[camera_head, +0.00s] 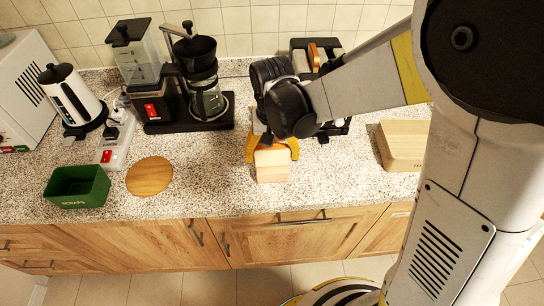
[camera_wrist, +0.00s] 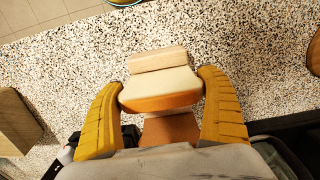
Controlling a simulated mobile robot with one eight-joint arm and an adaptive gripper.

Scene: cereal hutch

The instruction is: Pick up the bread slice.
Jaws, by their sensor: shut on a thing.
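My gripper (camera_wrist: 161,90) has its yellow fingers closed on the left and right edges of a bread slice (camera_wrist: 160,86) with a pale face and brown crust. In the head view the slice (camera_head: 270,157) is partly hidden by my gripper (camera_head: 272,152), above the counter. A light wooden block (camera_head: 272,175) lies just in front of it; it also shows beyond the slice in the wrist view (camera_wrist: 157,59). A brown piece (camera_wrist: 170,130) shows nearer the palm; I cannot tell what it is.
A toaster (camera_head: 298,46) with a brown slice in it stands behind my arm. A coffee maker (camera_head: 205,85), grinder (camera_head: 138,60), kettle (camera_head: 72,98) and green box (camera_head: 78,187) are to the left. A round wooden board (camera_head: 150,176) lies near the front. A wooden box (camera_head: 402,145) is right.

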